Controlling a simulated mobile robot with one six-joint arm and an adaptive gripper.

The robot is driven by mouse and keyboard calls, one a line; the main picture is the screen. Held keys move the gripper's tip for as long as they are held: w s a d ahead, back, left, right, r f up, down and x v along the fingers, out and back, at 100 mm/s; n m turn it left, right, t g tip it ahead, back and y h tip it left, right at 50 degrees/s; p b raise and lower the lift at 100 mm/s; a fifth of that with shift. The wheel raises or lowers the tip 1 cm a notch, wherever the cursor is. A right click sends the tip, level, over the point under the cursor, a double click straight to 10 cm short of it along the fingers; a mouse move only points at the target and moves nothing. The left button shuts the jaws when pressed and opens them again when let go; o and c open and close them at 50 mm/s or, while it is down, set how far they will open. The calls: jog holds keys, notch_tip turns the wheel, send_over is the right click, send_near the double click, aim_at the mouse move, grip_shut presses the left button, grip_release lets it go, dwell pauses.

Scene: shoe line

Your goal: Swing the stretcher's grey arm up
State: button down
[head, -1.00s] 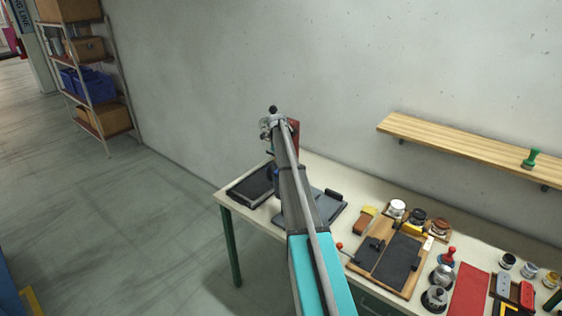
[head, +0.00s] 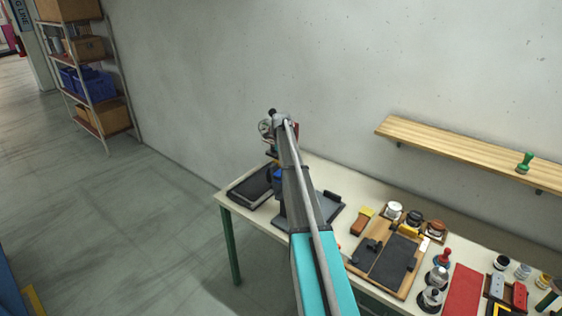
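My arm reaches away over the table, and its end (head: 281,120) is near the far left part of the tabletop. A small metallic part with a round face (head: 265,127) shows just left of this end. I cannot tell whether it belongs to my wrist, my gripper or the stretcher. A red part (head: 296,131) peeks out right of the arm's end. My gripper's fingers cannot be made out behind the arm. The stretcher and its grey arm cannot be clearly told apart here; my arm covers much of that spot.
The white table (head: 322,171) holds a black tray (head: 250,186) at left, a dark grey tray (head: 328,207), and a wooden board (head: 414,283) with dark pads. Brushes, jars and a red mat (head: 462,292) crowd the right. A wooden wall shelf (head: 450,150) hangs behind.

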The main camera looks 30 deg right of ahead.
jog(key=w+a+r+p, duration=0.1)
jog(key=w+r+p, duration=0.2)
jog(key=r+p, duration=0.3)
jog(key=shift+a+r, duration=0.15)
jog(key=shift+r, duration=0.35)
jog(key=shift+w, duration=0.1)
dwell(0.4)
jog(key=s+a+f+n+b, duration=0.55)
jog(key=s+a+n, duration=0.25)
jog(key=s+a, duration=0.3)
jog(key=s+a+f+n+b, duration=0.55)
jog(key=s+a+n, duration=0.25)
jog(key=a, duration=0.4)
jog(key=s+a+f+n+b, duration=0.4)
jog(key=s+a+n, duration=0.3)
jog(key=s, duration=0.4)
jog(key=s+a+f+n+b, duration=0.5)
jog(key=s+a+n, duration=0.2)
jog(key=s, duration=0.4)
jog(key=shift+s+a+f+n, duration=0.2)
jog(key=shift+a+f+n, duration=0.05)
jog(key=shift+n, duration=0.55)
